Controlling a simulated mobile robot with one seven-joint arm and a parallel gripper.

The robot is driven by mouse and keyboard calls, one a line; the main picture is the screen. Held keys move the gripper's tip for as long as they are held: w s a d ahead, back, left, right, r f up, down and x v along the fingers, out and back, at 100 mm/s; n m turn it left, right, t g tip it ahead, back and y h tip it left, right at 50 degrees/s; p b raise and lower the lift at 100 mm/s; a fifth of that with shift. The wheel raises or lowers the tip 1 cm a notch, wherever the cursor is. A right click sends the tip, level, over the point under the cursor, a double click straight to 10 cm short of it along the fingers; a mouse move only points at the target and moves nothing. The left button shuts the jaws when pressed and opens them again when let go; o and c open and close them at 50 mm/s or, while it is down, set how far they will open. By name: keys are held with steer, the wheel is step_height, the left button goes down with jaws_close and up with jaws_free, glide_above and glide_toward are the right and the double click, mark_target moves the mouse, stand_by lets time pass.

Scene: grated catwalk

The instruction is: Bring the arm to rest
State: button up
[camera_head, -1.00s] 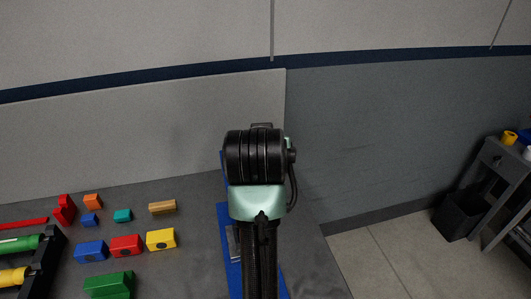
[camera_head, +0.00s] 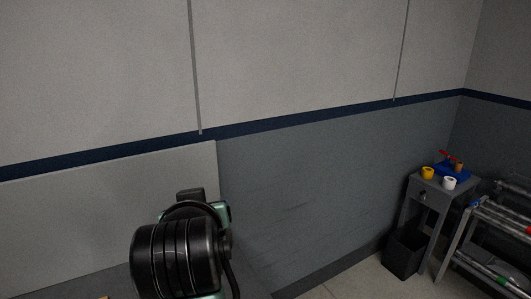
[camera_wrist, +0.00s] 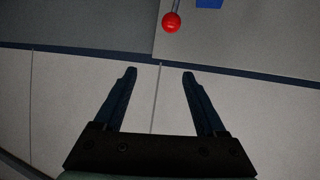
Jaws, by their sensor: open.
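My gripper (camera_wrist: 160,72) shows in the wrist view with its two dark fingers spread apart and nothing between them. Behind the fingers is the pale wall with its dark stripe. In the head view my black and mint-green arm rises at the bottom, left of the middle, in front of the wall panel. My gripper's fingers are not seen in the head view.
A grey stand (camera_head: 432,193) at the right holds a yellow roll (camera_head: 428,173), a white roll (camera_head: 449,183) and a blue and red item. A black bin (camera_head: 404,253) stands beside it. A rack (camera_head: 490,235) holds several bars. A red ball (camera_wrist: 171,22) shows in the wrist view.

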steer(key=s+d+r+m+t+b, duration=0.15)
steer(key=d+r+t, duration=0.25)
steer(key=r, duration=0.4)
steer(key=s+d+r+m+t, duration=0.1)
steer(key=s+d+r+t, duration=0.25)
steer(key=r, duration=0.45)
steer(key=s+d+r+t+h, duration=0.1)
steer(key=s+d+r+t, duration=0.2)
steer(key=s+r+t, duration=0.1)
steer(key=s+d+r+m+t+h, duration=0.1)
steer(key=s+d+r+t+h, duration=0.1)
steer(key=s+r, duration=0.4)
steer(key=shift+s+d+r+t+b, duration=0.3)
steer(key=shift+s+d+r+t, duration=0.1)
steer(key=shift+d+t, duration=0.4)
steer(key=shift+w+a+m, duration=0.1)
steer(key=shift+m, duration=0.15)
